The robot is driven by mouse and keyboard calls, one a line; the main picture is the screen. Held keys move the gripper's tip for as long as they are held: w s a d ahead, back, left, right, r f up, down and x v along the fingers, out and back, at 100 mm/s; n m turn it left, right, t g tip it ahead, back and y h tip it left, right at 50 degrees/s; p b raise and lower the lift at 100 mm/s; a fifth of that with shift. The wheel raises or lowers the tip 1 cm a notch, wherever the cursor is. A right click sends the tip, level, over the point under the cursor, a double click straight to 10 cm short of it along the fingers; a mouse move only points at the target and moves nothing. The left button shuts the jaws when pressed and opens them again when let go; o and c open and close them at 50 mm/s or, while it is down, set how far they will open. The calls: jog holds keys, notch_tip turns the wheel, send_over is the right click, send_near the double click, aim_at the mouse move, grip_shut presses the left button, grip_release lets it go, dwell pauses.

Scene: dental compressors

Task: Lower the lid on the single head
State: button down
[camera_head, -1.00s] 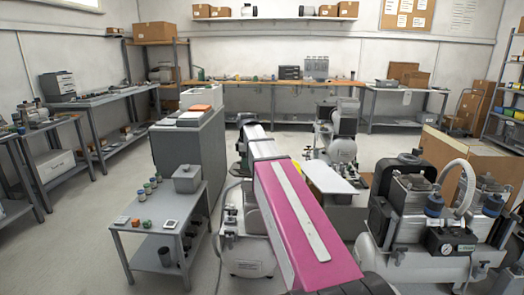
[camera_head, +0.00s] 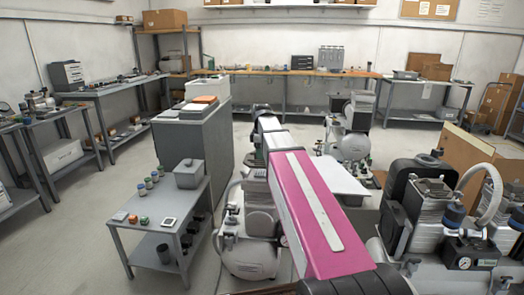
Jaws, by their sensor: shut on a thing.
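My arm, with a pink link that has a pale stripe, reaches away from the camera through the middle of the view. Its far end is dark and grey, and my gripper's fingers cannot be made out there. A white and grey compressor (camera_head: 249,258) with a rounded tank stands on the floor just left of the pink link, partly hidden by it. Another compressor (camera_head: 354,130) with a tall grey head stands farther back, right of the arm. I cannot tell which is the single head. No lid can be clearly made out on either.
A low grey table (camera_head: 160,211) with jars and a grey box stands at left, before a grey cabinet (camera_head: 210,147). A compressor with a gauge (camera_head: 465,262) fills the right front. A white panel (camera_head: 338,176) lies right of the arm.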

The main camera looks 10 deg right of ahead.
jog(key=shift+f, duration=2.45)
jog(key=shift+f, duration=0.25)
jog(key=shift+c, duration=0.2)
grip_release()
jog(key=shift+r, duration=3.5)
